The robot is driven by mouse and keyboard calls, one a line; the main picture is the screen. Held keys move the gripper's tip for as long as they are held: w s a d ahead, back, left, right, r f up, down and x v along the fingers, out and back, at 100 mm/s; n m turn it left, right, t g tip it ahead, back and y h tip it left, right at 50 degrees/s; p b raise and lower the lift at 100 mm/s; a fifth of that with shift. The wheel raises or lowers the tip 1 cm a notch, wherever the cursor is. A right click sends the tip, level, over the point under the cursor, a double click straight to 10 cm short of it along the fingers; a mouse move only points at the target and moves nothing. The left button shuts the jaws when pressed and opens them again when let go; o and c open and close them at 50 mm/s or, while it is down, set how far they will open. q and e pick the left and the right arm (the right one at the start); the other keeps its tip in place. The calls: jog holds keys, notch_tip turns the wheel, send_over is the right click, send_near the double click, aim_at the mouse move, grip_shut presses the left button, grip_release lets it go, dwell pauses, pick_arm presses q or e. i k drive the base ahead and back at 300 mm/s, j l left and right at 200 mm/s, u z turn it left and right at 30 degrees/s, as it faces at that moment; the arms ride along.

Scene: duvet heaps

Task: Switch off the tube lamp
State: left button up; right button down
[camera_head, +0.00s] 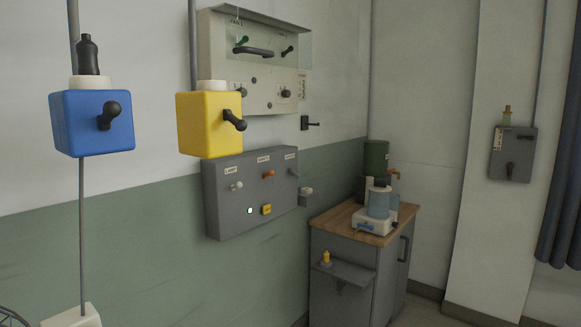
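No tube lamp shows in this view. A grey control box (225,217) on the wall has three labelled switches; the left label seems to read "LAMP", the others are too small to read surely. Below the labels are a pale lever (236,186), an orange-red lever (268,174) and a grey lever (293,172). A small pale green indicator (250,211) looks lit beside a yellow button (266,209). Neither of my grippers is in view.
A blue box (75,138) and a yellow box (198,140), each with a black lever, stand out at left. A pale panel (225,50) hangs above. A wood-topped cabinet (340,218) with apparatus stands right. Another grey switch box (512,152) is on the far wall.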

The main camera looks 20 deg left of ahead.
aim_at(238, 184)
jog(key=i+l+u, duration=0.15)
jog(key=i+u, duration=0.25)
jog(key=i, duration=0.25)
jog(key=i+l+u, duration=0.4)
jog(key=i, duration=0.25)
jog(key=i+l+u, duration=0.4)
jog(key=i+l, duration=0.15)
